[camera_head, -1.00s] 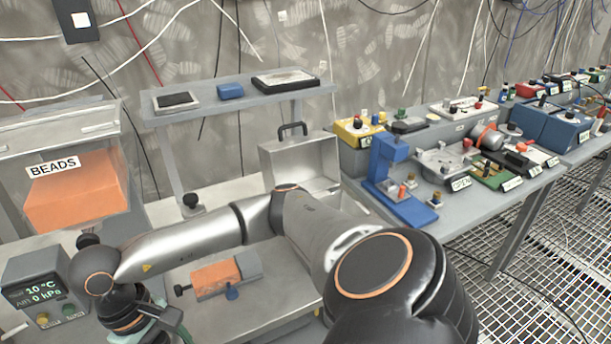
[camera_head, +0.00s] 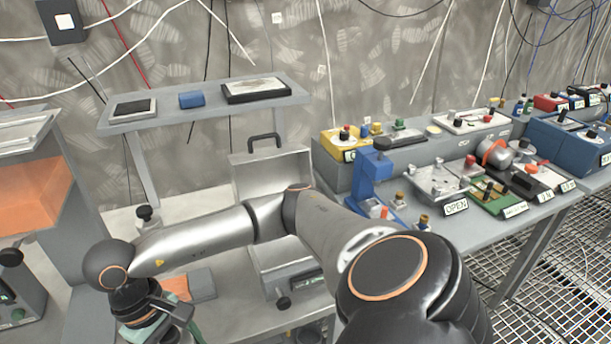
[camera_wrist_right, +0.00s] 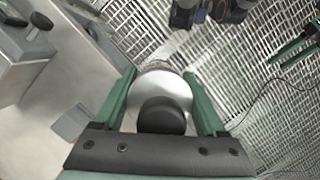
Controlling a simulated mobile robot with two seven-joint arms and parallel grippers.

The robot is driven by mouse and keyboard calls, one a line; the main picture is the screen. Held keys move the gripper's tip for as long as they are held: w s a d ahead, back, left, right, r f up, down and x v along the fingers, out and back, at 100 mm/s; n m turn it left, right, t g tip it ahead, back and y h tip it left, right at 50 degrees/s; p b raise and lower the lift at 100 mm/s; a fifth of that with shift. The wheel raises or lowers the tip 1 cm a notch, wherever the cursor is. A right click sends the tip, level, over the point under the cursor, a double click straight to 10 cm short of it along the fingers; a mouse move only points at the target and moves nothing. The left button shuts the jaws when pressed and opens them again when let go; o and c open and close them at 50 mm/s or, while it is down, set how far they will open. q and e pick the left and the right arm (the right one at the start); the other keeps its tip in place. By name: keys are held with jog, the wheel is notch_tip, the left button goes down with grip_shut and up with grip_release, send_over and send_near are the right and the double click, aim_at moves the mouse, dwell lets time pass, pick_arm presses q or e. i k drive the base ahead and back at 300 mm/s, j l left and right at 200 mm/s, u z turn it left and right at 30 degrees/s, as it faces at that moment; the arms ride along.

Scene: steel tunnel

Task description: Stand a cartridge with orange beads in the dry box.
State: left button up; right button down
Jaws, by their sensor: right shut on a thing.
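My right gripper (camera_wrist_right: 160,80) is shut on a silver, rounded piece with a black round knob (camera_wrist_right: 162,115), held between its green fingers. I see no orange on the held piece, and its far end is hidden. In the head view my right arm reaches across to the lower left, and its fingertips are out of frame. An orange block with a grey end (camera_head: 201,285) lies on the bench behind the wrist, partly covered. A metal box with a raised, handled lid (camera_head: 265,175) stands open behind my arm; I take it as the dry box.
An orange-filled bin (camera_head: 48,200) stands at the left. A grey shelf (camera_head: 205,113) holds flat items at the back. The right bench (camera_head: 475,232) is crowded with devices, a blue stand (camera_head: 368,190) among them. Floor grating (camera_head: 560,270) lies beyond it.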

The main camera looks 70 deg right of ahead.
aim_at(277, 261)
jog(key=k+l+u, duration=0.1)
jog(key=k+l, duration=0.3)
jog(key=l, duration=0.2)
jog(key=k+l+u, duration=0.1)
jog(key=k+l, duration=0.3)
jog(key=l, duration=0.15)
jog(key=i+l, duration=0.4)
